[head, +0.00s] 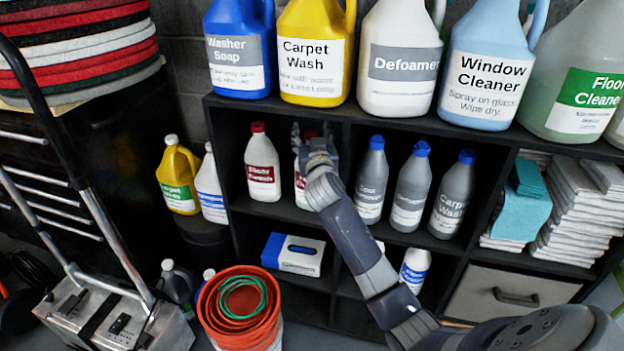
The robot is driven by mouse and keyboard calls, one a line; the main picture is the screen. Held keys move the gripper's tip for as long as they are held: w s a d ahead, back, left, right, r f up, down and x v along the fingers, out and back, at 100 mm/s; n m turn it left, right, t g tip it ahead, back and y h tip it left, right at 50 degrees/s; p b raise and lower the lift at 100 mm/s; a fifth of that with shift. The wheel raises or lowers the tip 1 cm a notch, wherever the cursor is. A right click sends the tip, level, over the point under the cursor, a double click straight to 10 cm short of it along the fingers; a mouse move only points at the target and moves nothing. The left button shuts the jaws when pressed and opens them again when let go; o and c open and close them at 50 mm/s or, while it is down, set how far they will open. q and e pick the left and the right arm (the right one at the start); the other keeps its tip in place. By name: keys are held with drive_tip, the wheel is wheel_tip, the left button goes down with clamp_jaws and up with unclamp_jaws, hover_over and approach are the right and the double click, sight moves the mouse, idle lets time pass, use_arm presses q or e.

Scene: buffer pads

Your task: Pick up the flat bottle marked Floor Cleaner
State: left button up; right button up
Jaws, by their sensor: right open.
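A large pale translucent jug (577,88) with a green label reading "Floor Cleaner" stands on top of the shelf unit at the upper right, partly cut off by the picture's edge. My right gripper (313,137) is open in the middle compartment, far to the left of that jug and below it. Its fingers are in front of a white bottle with a red cap (299,184), which my gripper and arm partly hide. I cannot tell whether they touch it, and its label is not readable. My left gripper is not in view.
A similar red-capped white bottle (262,165) stands just left of my gripper. Several grey blue-capped bottles (371,184) stand to its right. Several jugs, including Defoamer (400,60) and Window Cleaner (484,70), line the shelf top. Folded cloths (572,205) fill the right compartment.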

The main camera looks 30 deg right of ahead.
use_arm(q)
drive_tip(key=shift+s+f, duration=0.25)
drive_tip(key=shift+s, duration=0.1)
use_arm(e)
clamp_jaws()
drive_tip(key=shift+r, duration=0.1)
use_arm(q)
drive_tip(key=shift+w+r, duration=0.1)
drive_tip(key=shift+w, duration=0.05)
use_arm(e)
drive_tip(key=shift+r, duration=0.1)
